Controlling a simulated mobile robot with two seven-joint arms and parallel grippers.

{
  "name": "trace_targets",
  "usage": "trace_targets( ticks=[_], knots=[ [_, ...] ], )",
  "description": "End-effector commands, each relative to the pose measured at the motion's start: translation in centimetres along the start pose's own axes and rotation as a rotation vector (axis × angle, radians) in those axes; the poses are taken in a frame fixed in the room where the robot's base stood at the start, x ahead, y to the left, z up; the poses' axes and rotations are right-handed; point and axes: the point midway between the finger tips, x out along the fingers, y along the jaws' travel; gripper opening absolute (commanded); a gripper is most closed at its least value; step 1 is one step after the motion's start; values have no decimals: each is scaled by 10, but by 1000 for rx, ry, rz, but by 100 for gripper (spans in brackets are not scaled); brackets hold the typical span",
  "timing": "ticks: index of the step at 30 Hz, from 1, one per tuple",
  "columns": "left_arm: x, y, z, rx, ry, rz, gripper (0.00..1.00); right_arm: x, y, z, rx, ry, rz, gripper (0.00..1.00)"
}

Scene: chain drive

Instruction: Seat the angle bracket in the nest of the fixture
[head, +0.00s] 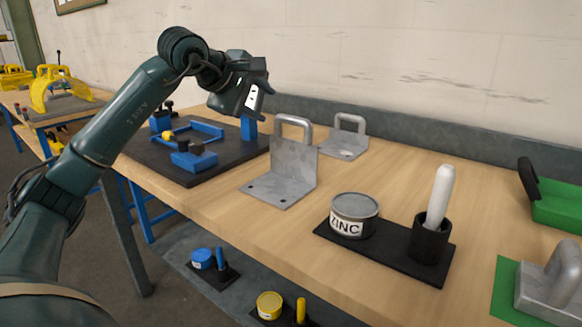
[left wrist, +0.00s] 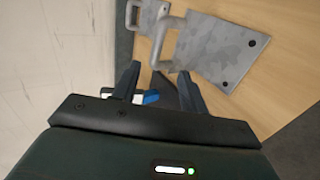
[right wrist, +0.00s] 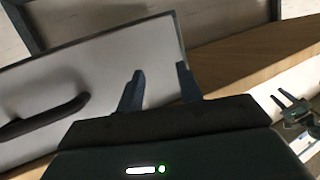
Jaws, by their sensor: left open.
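The grey metal angle bracket (head: 290,165) stands on the bench with its handle loop on top and its flat foot towards the front. It also shows in the left wrist view (left wrist: 215,50). The fixture is a dark plate (head: 155,160) with blue blocks (head: 193,161), left of the bracket. The arm partly covers it, and I cannot make out the nest clearly. My left gripper (head: 264,98) is open and empty, above the fixture's right back part, up and left of the bracket's handle. My right gripper (right wrist: 160,72) shows only in its own wrist view, fingers apart and empty.
A second grey bracket (head: 345,146) stands behind. A zinc tin (head: 354,215) and a white stick in a black cup (head: 431,239) are in front right. Another handled grey part (head: 552,285) sits on a green mat. Bare bench lies right of the second bracket.

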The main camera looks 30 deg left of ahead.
Motion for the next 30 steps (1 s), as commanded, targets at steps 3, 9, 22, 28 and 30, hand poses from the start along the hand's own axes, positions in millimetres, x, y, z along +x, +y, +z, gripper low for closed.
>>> trace_targets(
  ticks=[3,9,22,28,30],
  knots=[
    [17,0,-2,4,8,-4,43,0,0,0,0,1,0,36],
    [56,1,-2,2,4,-3,43,0,0,0,0,0,0,36],
    [100,4,-8,-1,3,-2,43,-1,0,-2,2,2,0,36],
    [124,5,-10,2,4,-2,43,-1,0,-3,2,5,1,36],
    [126,5,-10,3,5,-1,43,-1,0,-3,3,5,1,36]
  ],
)
